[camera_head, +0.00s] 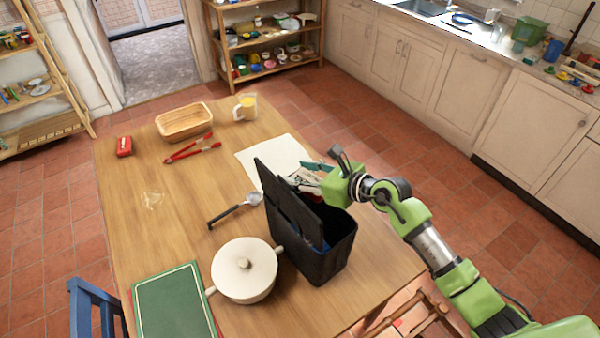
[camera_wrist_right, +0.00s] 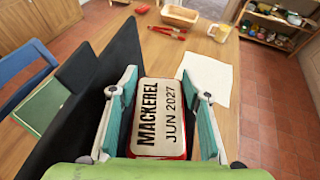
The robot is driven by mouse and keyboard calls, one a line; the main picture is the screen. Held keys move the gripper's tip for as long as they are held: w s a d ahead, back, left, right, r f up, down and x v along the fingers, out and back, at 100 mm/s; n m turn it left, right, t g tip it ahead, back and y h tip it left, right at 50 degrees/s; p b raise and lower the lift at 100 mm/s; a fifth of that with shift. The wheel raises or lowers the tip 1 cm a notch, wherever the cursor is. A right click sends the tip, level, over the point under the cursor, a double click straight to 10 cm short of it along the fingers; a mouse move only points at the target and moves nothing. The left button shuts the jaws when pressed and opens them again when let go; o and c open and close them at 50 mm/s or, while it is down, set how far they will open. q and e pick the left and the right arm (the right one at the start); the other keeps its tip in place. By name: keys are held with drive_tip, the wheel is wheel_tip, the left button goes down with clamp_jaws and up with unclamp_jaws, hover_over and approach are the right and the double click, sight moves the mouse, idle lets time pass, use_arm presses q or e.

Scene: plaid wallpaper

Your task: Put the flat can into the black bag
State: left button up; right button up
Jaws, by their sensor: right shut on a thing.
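The flat can (camera_wrist_right: 158,118) has a pale lid lettered "MACKEREL JUN 2027" and a red edge. My right gripper (camera_head: 308,176) is shut on it, with a teal finger on each side in the wrist view. The black bag (camera_head: 318,258) stands upright on the table, with a tall flap on its left side. The gripper and can are at the bag's far end, right of the flap. I cannot tell whether the can is over the opening or just behind it. In the wrist view the black flap (camera_wrist_right: 92,95) is close on the left. My left gripper is not in view.
On the wooden table, a lidded cream pot (camera_head: 244,272) and a ladle (camera_head: 236,209) are near the bag. A white sheet (camera_head: 256,160) lies behind it.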

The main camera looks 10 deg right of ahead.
wheel_tip(320, 180, down, 8)
drive_tip(key=b, duration=0.6)
drive_tip(key=shift+r, duration=0.1)
idle(0.4)
drive_tip(key=o, duration=1.3)
drive_tip(key=shift+v, duration=6)
